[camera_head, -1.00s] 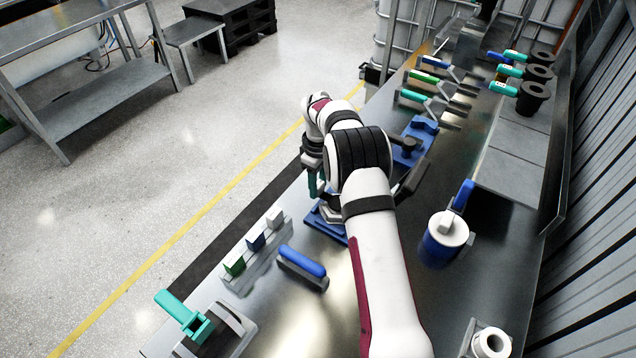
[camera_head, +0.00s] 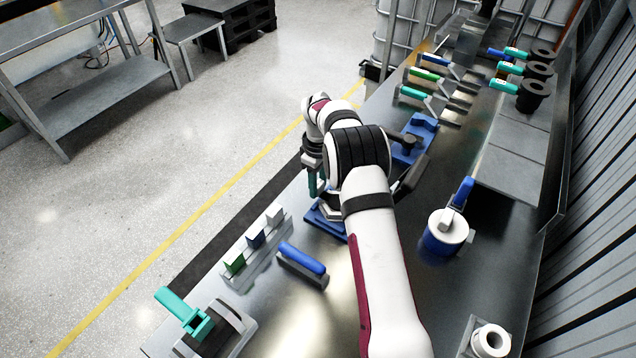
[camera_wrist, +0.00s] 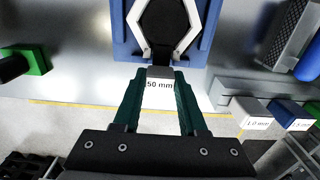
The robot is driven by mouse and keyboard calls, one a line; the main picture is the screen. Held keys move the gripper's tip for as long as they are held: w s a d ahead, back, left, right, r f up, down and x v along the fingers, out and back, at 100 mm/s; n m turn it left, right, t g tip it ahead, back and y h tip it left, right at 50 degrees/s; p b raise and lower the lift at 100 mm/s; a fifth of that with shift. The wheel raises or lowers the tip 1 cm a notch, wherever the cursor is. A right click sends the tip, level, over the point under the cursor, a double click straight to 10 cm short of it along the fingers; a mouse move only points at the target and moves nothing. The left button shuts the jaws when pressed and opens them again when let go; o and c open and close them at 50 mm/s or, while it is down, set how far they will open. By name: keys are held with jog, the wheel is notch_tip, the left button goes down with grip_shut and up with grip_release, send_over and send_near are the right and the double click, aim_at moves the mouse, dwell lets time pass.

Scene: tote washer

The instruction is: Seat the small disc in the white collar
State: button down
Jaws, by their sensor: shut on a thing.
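My gripper (camera_wrist: 160,78) has teal fingers and is shut on a small grey tab (camera_wrist: 160,72) at the near end of a pale angular jaw piece. That piece surrounds a black part over a blue plate (camera_wrist: 123,45). In the head view, my teal fingers (camera_head: 314,182) show beside the blue plate (camera_head: 322,222), partly hidden by my arm. A white collar-like ring (camera_head: 490,341) with a dark hole stands on a grey base at the lower right, far from my gripper. I cannot pick out the small disc with certainty.
A blue pot (camera_head: 441,246) with a white top stands right of my arm. A blue-handled tool (camera_head: 302,261) and a rack of small blocks (camera_head: 255,240) are near the front edge. A teal-handled tool (camera_head: 187,312) is at lower left. Black rings (camera_head: 533,95) stand at the back right.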

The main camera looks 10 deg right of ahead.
jog(key=shift+f, duration=0.15)
jog(key=shift+c, duration=1.9)
grip_release()
jog(key=o, duration=0.4)
jog(key=shift+r, duration=4.5)
